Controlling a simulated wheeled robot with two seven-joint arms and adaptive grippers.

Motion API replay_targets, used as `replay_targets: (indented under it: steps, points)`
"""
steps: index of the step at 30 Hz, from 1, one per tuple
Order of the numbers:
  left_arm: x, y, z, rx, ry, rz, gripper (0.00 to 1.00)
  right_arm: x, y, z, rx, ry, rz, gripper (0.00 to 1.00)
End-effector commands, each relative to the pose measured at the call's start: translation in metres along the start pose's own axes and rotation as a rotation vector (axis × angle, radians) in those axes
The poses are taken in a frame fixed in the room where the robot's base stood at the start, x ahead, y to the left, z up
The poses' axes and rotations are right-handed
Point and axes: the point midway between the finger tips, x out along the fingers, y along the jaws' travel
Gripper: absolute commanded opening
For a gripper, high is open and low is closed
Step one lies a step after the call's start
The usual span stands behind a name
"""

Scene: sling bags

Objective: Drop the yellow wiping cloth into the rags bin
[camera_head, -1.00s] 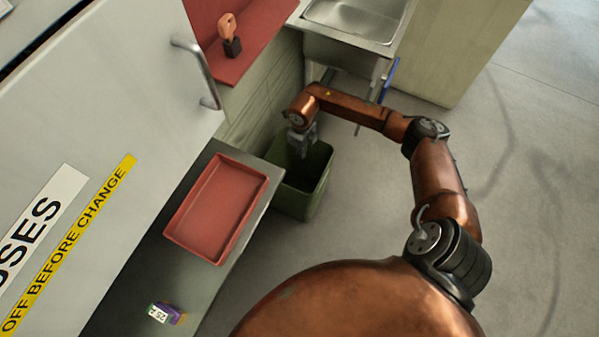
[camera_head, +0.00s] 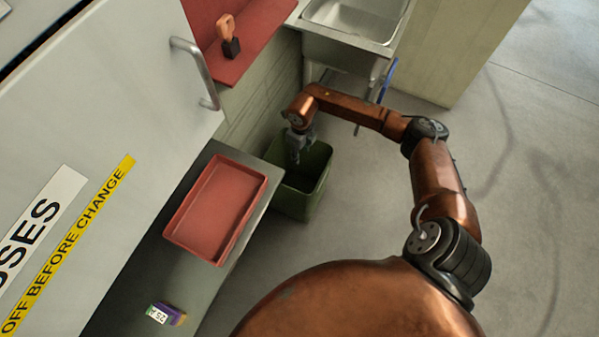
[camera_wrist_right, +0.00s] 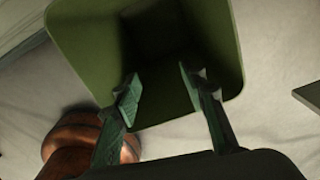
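The green bin (camera_head: 296,204) stands on the floor beside the counter, below the sink; I take it as the rags bin. My right gripper (camera_head: 294,157) points down over its mouth. In the right wrist view, the gripper's two fingers (camera_wrist_right: 160,88) are spread apart with nothing between them. They are in front of the bin's opening, and the bin's inner wall (camera_wrist_right: 82,42) shows behind them. The bin's inside is dark, and its bottom cannot be made out clearly. I see no yellow cloth in either view. My left gripper is out of view.
A red tray (camera_head: 252,210) lies on the grey counter left of the bin. A small labelled block (camera_head: 166,314) sits near the counter's lower end. A steel sink (camera_head: 352,20) is behind the bin. A cabinet door with a handle (camera_head: 196,70) fills the left. Open floor lies right.

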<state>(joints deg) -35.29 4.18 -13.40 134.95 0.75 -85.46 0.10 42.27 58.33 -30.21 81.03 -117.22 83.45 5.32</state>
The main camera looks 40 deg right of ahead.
Motion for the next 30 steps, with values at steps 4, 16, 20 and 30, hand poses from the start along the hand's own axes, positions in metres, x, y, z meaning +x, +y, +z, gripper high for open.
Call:
replay_targets:
  steps: [4,16,20,30]
  points:
    - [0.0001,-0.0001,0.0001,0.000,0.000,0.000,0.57,0.0000,0.0000,0.0000,0.000,0.000,0.000,0.41]
    - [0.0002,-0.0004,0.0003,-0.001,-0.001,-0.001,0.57,0.0000,0.0000,0.0000,0.000,0.000,0.000,0.65]
    - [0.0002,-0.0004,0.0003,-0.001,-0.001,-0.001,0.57,0.0000,-0.0001,0.0000,0.000,0.000,0.000,0.70]
    - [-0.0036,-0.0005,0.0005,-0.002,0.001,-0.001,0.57,-0.0065,-0.0003,0.0004,0.000,-0.002,-0.001,0.70]
